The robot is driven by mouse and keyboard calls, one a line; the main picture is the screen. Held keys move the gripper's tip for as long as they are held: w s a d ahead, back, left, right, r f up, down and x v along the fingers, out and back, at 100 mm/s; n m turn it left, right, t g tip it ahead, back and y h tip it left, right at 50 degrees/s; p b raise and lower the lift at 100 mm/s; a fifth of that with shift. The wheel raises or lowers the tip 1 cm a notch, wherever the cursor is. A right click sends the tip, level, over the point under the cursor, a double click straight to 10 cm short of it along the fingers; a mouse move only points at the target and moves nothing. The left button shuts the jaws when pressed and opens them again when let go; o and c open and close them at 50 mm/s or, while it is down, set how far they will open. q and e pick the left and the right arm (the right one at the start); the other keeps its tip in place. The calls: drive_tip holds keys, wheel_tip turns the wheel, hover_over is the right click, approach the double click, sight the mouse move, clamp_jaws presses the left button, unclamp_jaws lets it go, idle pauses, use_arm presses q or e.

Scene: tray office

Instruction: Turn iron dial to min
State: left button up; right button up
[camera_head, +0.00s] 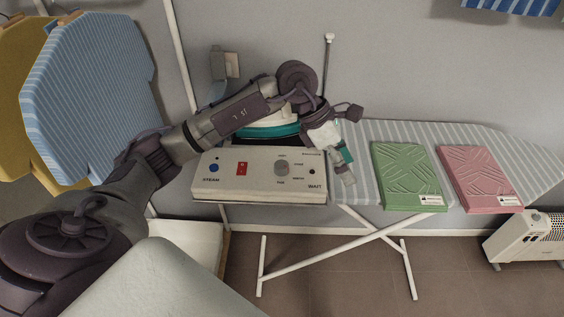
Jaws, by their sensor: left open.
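The iron station (225,188) is a white box with a control panel at the left end of the ironing board. Its grey dial (281,168) sits right of centre on the panel, with small labels around it that I cannot read well. A red switch (242,168) and a blue button (214,168) are to its left. The teal and white iron (268,130) rests behind the panel, partly hidden by my left arm. My left gripper (347,172) is open, pointing down to the right of the dial and apart from it. My right gripper is not in view.
The striped ironing board (480,133) holds a folded green cloth (405,172) and a folded pink cloth (478,176) to the right. A thin upright rod (326,65) stands behind the iron. A white heater (530,236) is on the floor at right. Striped boards (95,90) lean at left.

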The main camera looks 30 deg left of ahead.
sight(282, 165)
use_arm(q)
drive_tip(key=a+r+n+y, duration=0.1)
drive_tip(key=a+y, duration=0.3)
drive_tip(key=a, duration=0.4)
drive_tip(key=a+r+y, duration=0.2)
drive_tip(key=a+y, duration=0.1)
drive_tip(key=a, duration=0.6)
drive_tip(key=shift+g, duration=0.4)
drive_tip(key=f+p, duration=0.1)
drive_tip(key=f, duration=0.3)
drive_tip(key=f+p, duration=0.1)
drive_tip(key=f, duration=0.4)
drive_tip(key=w+f+p, duration=0.1)
drive_tip(key=f, duration=0.3)
drive_tip(key=shift+f, duration=0.35)
drive_tip(key=shift+c, duration=0.3)
drive_tip(key=shift+w, duration=0.1)
drive_tip(key=c, duration=1.1)
